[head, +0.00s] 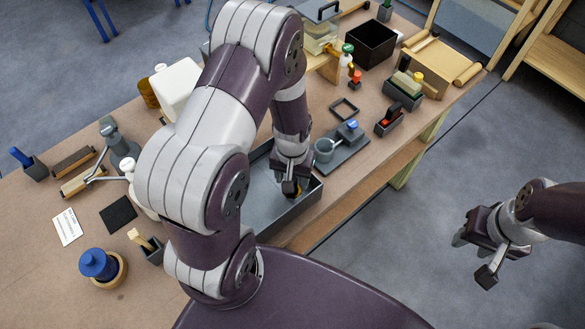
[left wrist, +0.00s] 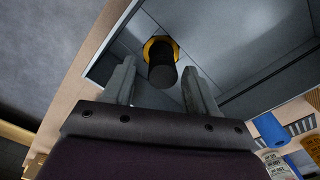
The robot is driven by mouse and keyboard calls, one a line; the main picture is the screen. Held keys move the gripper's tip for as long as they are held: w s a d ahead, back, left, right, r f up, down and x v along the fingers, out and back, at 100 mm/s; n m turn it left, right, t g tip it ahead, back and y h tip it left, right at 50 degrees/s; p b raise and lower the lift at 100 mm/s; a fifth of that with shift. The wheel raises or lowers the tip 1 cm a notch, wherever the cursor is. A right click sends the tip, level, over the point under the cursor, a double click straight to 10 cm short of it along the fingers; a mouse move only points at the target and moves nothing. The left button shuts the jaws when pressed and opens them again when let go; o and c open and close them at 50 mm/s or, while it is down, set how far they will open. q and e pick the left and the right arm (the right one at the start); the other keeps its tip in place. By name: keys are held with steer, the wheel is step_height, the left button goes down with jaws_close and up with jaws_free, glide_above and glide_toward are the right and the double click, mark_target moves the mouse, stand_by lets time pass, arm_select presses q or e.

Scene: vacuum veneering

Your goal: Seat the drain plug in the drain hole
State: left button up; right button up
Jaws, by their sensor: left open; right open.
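The drain plug (left wrist: 162,72) is a black cylinder in the left wrist view, at the top middle. A yellow hexagonal collar (left wrist: 150,45) shows behind it, against the floor of the grey tray (head: 263,186). I cannot tell whether the plug is seated; the drain hole itself is hidden. My left gripper (head: 290,188) is over the right part of the tray. Its fingers are open, one on each side of the plug, with gaps visible on both sides. In the head view the gripper mostly hides the plug. My right gripper (head: 480,250) is open and empty, out over the floor at the right.
A small plate with a grey cup (head: 324,150) stands just right of the tray. A red-topped holder (head: 390,118) and a black bin (head: 371,45) are farther back. A blue-capped jar (head: 98,264) stands front left. The tray walls surround my left gripper.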

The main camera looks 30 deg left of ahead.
mark_target(293, 178)
arm_select(q)
steer(key=s+d+r+m, duration=0.1)
steer(key=s+r, duration=0.1)
steer(key=r, duration=0.5)
steer(key=s+d+r+m+t, duration=0.1)
steer(key=s+r, duration=0.2)
steer(key=r, duration=0.4)
steer(key=shift+d+r+t+b, duration=0.15)
steer(key=shift+d+t+b, duration=0.15)
steer(key=shift+b, duration=0.15)
steer(key=shift+w, duration=0.15)
